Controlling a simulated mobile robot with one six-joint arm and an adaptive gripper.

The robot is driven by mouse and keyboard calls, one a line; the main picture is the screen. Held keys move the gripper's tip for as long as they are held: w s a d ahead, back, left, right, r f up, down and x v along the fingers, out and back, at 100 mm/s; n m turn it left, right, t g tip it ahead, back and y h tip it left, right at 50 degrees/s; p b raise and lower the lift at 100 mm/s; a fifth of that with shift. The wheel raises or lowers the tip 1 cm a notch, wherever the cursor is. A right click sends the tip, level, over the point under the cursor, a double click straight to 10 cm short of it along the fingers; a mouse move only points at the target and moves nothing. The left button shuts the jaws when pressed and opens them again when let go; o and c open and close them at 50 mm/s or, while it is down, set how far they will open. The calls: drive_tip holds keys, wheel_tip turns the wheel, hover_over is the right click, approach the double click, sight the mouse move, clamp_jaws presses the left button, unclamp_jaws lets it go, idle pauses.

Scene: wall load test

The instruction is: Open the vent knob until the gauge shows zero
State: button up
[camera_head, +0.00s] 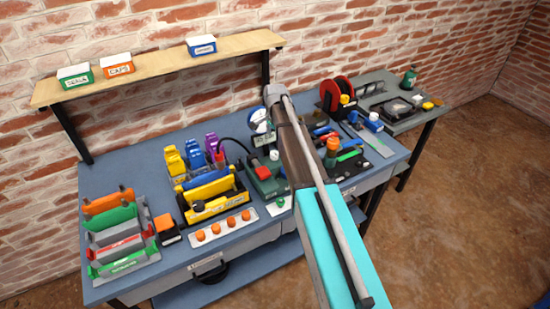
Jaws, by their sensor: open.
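A round gauge (257,116) with a pale face stands at the back of the blue bench, just left of the end of my arm. Its reading is too small to make out. I cannot tell which part is the vent knob. My arm crosses the middle of the view and partly covers this area. My gripper's fingers do not show; they are hidden or out of sight.
The blue bench (170,258) holds a yellow tool tray (216,205), a white strip with orange knobs (222,228) and a rack of coloured panels (118,240). A wooden shelf (160,66) carries small boxes above. Red reels (337,91) and tools crowd the right side.

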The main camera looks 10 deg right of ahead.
sight(274, 153)
drive_tip(key=shift+w+f+b, duration=0.1)
drive_tip(key=shift+f+b, duration=4.35)
drive_tip(key=shift+f, duration=0.3)
drive_tip(key=shift+c, duration=0.3)
drive_tip(key=c, duration=1.1)
